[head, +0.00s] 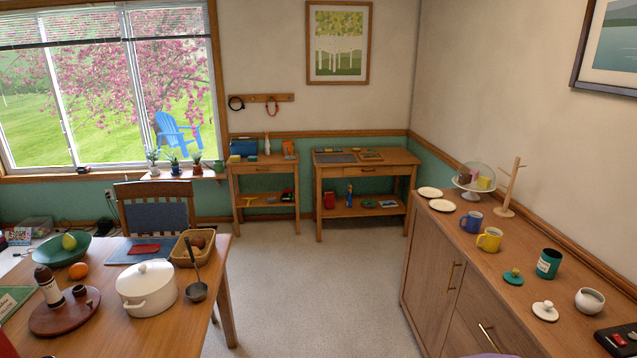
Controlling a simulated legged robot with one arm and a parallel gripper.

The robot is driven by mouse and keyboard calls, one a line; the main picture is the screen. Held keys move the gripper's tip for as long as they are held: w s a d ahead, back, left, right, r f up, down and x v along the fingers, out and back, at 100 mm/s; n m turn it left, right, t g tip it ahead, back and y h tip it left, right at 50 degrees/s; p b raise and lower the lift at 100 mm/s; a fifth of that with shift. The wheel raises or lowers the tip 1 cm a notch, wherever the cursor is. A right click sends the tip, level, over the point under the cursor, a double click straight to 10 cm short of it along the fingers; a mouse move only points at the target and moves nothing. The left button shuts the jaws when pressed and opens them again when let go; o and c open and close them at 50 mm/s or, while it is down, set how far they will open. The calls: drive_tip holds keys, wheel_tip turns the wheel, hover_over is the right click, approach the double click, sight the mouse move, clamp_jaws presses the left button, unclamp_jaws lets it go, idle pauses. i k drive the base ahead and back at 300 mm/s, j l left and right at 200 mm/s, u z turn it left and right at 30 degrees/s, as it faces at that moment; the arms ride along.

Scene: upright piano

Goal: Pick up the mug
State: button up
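Two mugs stand upright on the wooden sideboard (441,229) at the right. One is a blue mug (471,223). The other is a yellow mug (489,240), just nearer and to the right of the blue one, with its handle toward the left. My gripper does not show in this view, so its place relative to the mugs cannot be seen.
On the sideboard, a teal canister (548,264), a white bowl (590,301), two lids, two plates, a domed cake stand (474,180) and a wooden mug tree (508,190) stand around the mugs. A dining table (219,247) is at left. Open carpet (318,290) lies between.

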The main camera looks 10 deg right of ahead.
sight(475, 219)
drive_tip(key=i+z, duration=0.1)
drive_tip(key=i, duration=0.35)
drive_tip(key=i+j+z, duration=0.15)
drive_tip(key=i, duration=0.3)
drive_tip(key=i+j+z, duration=0.1)
drive_tip(key=i, duration=0.3)
drive_tip(key=i+j+z, duration=0.15)
drive_tip(key=i, duration=0.3)
drive_tip(key=i+j+z, duration=0.15)
drive_tip(key=i+z, duration=0.15)
drive_tip(key=z, duration=0.2)
drive_tip(key=i+j+z, duration=0.3)
drive_tip(key=z, duration=0.2)
drive_tip(key=i+j+z, duration=0.25)
drive_tip(key=z, duration=0.25)
drive_tip(key=i+j+z, duration=0.1)
drive_tip(key=j+z, duration=0.4)
drive_tip(key=i+j+z, duration=0.25)
drive_tip(key=j, duration=0.2)
drive_tip(key=j+z, duration=0.3)
drive_tip(key=j, duration=0.1)
